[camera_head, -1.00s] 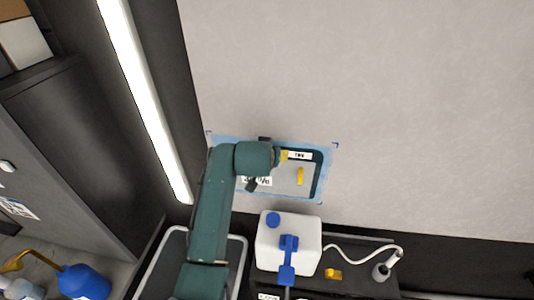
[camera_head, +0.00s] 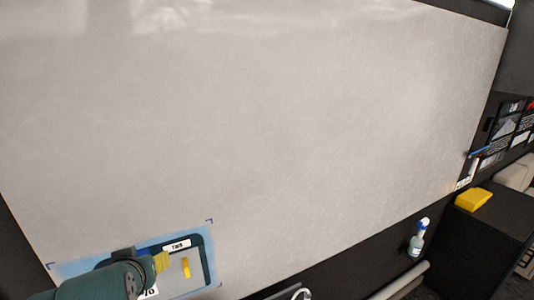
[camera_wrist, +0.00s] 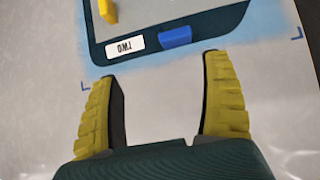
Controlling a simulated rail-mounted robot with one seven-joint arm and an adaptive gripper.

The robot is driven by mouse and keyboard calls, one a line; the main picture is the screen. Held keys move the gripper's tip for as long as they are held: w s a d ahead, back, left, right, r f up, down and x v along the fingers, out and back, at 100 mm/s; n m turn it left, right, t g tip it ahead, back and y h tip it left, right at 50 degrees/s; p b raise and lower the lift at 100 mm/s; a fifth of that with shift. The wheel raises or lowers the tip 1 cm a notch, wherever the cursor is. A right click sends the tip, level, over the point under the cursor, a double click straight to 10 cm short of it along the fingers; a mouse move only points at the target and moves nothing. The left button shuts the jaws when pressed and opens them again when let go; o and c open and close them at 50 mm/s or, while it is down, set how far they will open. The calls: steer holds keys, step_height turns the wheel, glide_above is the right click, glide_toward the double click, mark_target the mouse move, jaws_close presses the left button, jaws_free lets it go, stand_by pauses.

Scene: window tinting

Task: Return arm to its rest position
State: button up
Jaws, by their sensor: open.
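My teal arm reaches in at the lower left of the head view. My gripper (camera_head: 158,263) has yellow ridged fingers and is over the blue-bordered panel on the pale table. In the wrist view my gripper (camera_wrist: 165,95) is open, its two fingers wide apart with nothing between them. The dark-framed panel (camera_wrist: 190,18) lies beyond the fingertips, with a white label (camera_wrist: 125,43), a blue block (camera_wrist: 175,36) and a yellow piece (camera_wrist: 107,11) on it. In the head view the panel (camera_head: 207,262) shows partly, with the yellow piece (camera_head: 186,268); my arm hides its left part.
The pale tabletop (camera_head: 250,120) is broad and clear. At the lower right are a spray bottle (camera_head: 418,236), a yellow block (camera_head: 473,199) on a black box (camera_head: 490,225), and black cases (camera_head: 512,130) beyond the edge.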

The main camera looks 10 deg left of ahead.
steer(key=w+d+f+m+h, duration=0.1)
steer(key=w+d+f, duration=0.1)
steer(key=d, duration=0.3)
steer(key=w+d+f+m+h, duration=0.1)
steer(key=w+d, duration=0.1)
steer(key=d, duration=0.3)
steer(key=d+r+m+t+h, duration=0.1)
steer(key=d+r+m+t, duration=0.1)
steer(key=d, duration=0.7)
steer(key=d+r+m+t+h, duration=0.1)
steer(key=d+r+t, duration=0.15)
steer(key=d, duration=0.65)
steer(key=s+d+r+m+t+h, duration=0.15)
steer(key=s+d+r+t, duration=0.25)
steer(key=s+d+r, duration=0.4)
steer(key=s+d+r+t, duration=0.2)
steer(key=s+r+t, duration=0.3)
steer(key=s+r, duration=0.3)
step_height(320, 180, up, 3)
steer(key=shift+s+f+h, duration=0.1)
steer(key=shift+s+h, duration=0.25)
steer(key=shift+s, duration=0.05)
